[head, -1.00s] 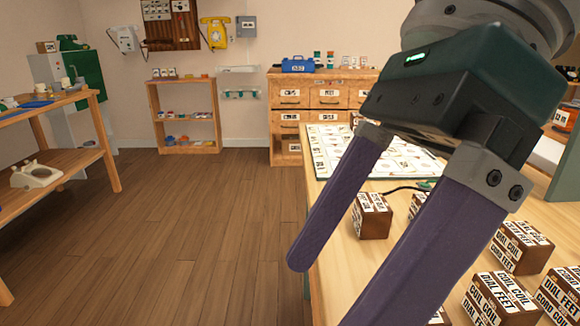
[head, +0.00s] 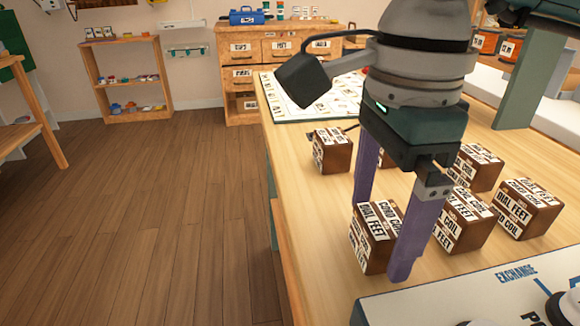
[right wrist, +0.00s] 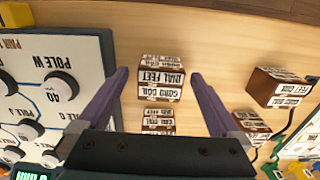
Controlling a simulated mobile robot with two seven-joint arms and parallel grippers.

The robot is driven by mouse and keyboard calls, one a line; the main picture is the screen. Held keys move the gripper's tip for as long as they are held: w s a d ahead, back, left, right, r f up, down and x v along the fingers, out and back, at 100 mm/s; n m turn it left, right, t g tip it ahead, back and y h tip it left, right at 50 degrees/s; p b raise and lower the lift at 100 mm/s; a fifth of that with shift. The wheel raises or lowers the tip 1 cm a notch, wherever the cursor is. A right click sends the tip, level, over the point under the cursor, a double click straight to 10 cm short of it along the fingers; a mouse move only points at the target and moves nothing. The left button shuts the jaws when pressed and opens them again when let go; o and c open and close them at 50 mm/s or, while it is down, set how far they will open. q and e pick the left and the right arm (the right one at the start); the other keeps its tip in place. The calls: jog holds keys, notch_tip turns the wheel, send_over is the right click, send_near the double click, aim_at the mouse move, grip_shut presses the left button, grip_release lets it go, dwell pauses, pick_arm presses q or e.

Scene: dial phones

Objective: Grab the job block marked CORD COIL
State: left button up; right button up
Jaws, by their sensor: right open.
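Several brown job blocks with white printed labels stand on the wooden table. The nearest block (head: 368,250) shows CORD COIL on top and DIAL FEET on its edge and side. My right gripper (head: 382,238) is open and points down at it, one finger passing in front of it. In the right wrist view a block (right wrist: 160,80) reading DIAL FEET and CORD COIL lies between the fingertips (right wrist: 158,75), with gaps on both sides. Another block (head: 525,208) at right also shows DIAL FEET and CORD COIL. My left gripper is not in view.
Other blocks stand close by: one at the right (head: 460,222), one behind it (head: 475,168), one farther left (head: 332,152). A white EXCHANGE panel (head: 450,300) with knobs borders the near side. A printed sheet (head: 300,100) lies at the far end. The table's left edge is close.

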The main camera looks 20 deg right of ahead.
jog(key=shift+f, duration=0.25)
jog(key=c, duration=1.5)
